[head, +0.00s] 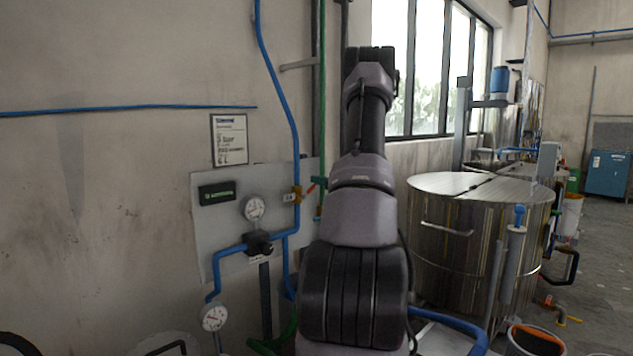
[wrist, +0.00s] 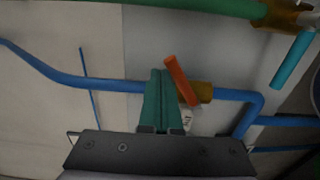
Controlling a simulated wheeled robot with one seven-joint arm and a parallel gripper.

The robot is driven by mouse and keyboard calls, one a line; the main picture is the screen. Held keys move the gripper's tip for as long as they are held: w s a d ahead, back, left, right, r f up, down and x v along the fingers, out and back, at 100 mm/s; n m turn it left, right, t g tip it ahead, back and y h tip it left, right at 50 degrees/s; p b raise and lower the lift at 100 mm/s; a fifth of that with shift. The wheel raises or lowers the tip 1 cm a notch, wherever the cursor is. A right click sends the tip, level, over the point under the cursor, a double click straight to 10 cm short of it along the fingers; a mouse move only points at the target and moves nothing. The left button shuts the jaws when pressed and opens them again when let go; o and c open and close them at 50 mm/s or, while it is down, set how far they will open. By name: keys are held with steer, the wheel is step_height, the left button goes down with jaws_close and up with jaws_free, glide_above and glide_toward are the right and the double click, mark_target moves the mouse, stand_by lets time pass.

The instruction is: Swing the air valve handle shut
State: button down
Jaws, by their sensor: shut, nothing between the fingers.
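The valve on the blue pipe has a brass body (head: 297,194) and an orange lever handle (head: 311,187). In the wrist view, the brass body (wrist: 194,93) sits on the blue pipe and the orange handle (wrist: 180,80) slants across it, neither along the pipe nor square to it. My gripper (wrist: 158,76) is shut and empty, its teal fingers just left of the handle and in front of the pipe. I cannot tell whether they touch the handle. In the head view, the fingertips (head: 320,182) show just right of the handle, partly hidden by my arm.
A green pipe (wrist: 190,8) with a second brass valve (wrist: 283,14) and cyan handle (wrist: 292,60) runs close by. Gauges (head: 254,208) and a black regulator (head: 259,243) sit on the grey panel (head: 225,235). A steel vat (head: 450,240) stands to the right.

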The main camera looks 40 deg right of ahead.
steer(key=shift+w+d+f, duration=0.1)
steer(key=shift+d+f, duration=0.5)
steer(key=shift+d+f, duration=0.45)
steer(key=shift+f, duration=0.45)
steer(key=shift+w+d+f, duration=0.1)
steer(key=shift+d+f, duration=0.05)
steer(key=shift+f, duration=0.05)
steer(key=shift+r, duration=0.6)
